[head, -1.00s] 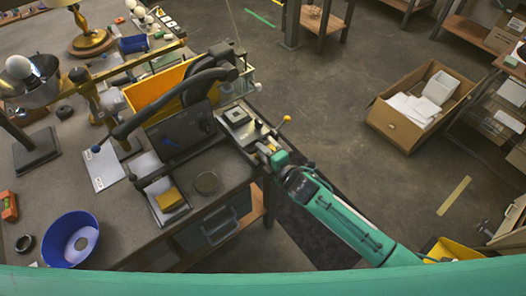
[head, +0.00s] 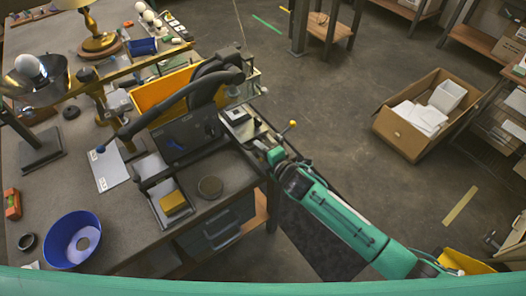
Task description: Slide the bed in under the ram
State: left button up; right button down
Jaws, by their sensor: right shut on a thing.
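The press stands at the table's right edge, with a dark upright plate (head: 188,136) and a long black lever (head: 150,118) ending in a blue knob. The ram is hard to make out behind the lever and dark frame. What looks like the bed (head: 238,118), a pale flat plate with a small square block on it, lies right of the dark plate, on rails at the table edge. My right gripper (head: 274,155) is at the bed's outer end, beside a yellow-knobbed lever (head: 292,124). It is shut on a small part there, apparently the bed's handle, mostly hidden by the fingers.
An orange bin (head: 160,92) stands behind the press. A grey tray with a yellow block (head: 174,203), a dark disc (head: 210,187) and a blue bowl (head: 72,238) are in front. A cardboard box (head: 405,133) sits on open floor at right.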

jog(key=c, duration=1.8)
grip_release()
jog(key=shift+w+r, duration=0.1)
jog(key=shift+o, duration=0.3)
jog(key=shift+w+a, duration=0.1)
jog(key=b+v, duration=0.2)
jog(key=v, duration=1.1)
jog(key=shift+s+d, duration=0.25)
jog(key=shift+s, duration=0.1)
